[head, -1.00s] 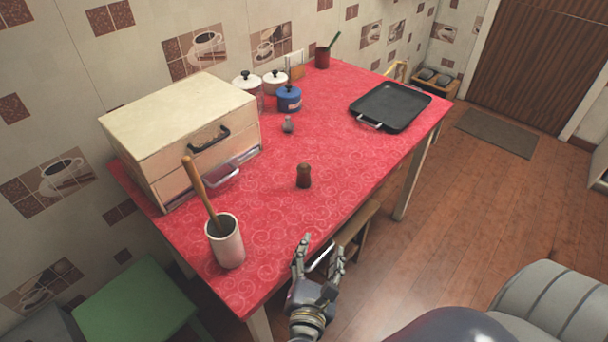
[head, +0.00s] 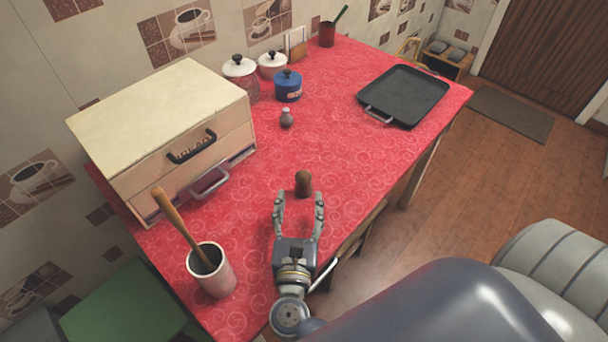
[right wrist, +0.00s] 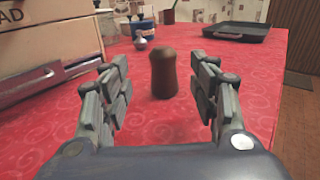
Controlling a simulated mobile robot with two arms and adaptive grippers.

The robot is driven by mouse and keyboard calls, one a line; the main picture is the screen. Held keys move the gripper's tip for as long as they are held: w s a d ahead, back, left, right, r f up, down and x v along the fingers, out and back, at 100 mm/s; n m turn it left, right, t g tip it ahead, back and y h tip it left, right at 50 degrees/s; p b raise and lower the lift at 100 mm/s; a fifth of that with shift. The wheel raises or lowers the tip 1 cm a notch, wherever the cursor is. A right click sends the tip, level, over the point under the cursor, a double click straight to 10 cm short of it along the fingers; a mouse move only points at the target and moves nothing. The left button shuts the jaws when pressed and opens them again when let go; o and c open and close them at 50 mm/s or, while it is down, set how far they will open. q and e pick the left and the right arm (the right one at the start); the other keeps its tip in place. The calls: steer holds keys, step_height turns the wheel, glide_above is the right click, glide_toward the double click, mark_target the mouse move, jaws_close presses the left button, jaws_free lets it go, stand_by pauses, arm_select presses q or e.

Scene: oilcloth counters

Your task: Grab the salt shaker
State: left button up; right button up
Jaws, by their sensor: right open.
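A small brown shaker (head: 303,182) stands upright on the red tablecloth; it also shows in the right wrist view (right wrist: 164,73). A smaller shaker with a greyish body (head: 287,118) stands farther back, near the blue pot. I cannot tell from labels which one holds salt. My right gripper (head: 299,203) is open and empty, low over the table. Its fingers point at the brown shaker, which is just beyond the fingertips and centred between them in the right wrist view. My left gripper is not in view.
A wooden bread box (head: 160,130) and a white crock (head: 211,272) with a wooden handle stand at the left. A blue pot (head: 288,87), white-lidded pots (head: 240,68) and a black griddle pan (head: 403,95) are farther back. The cloth right of the brown shaker is clear.

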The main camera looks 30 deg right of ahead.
mark_target(303, 185)
steer(key=x, duration=0.2)
steer(key=shift+w+d+r, duration=0.15)
steer(key=shift+w+d, duration=0.05)
steer(key=shift+w, duration=0.15)
steer(key=shift+w+d, duration=0.2)
steer(key=shift+w, duration=0.05)
steer(key=x, duration=0.3)
steer(key=p+x, duration=0.1)
steer(key=shift+w+d+f, duration=0.1)
steer(key=shift+d+f, duration=0.15)
steer(key=shift+f, duration=0.1)
steer(key=shift+w+d+f, duration=0.1)
steer(key=shift+w, duration=0.1)
steer(key=shift+c, duration=1.3)
steer(key=c, duration=0.9)
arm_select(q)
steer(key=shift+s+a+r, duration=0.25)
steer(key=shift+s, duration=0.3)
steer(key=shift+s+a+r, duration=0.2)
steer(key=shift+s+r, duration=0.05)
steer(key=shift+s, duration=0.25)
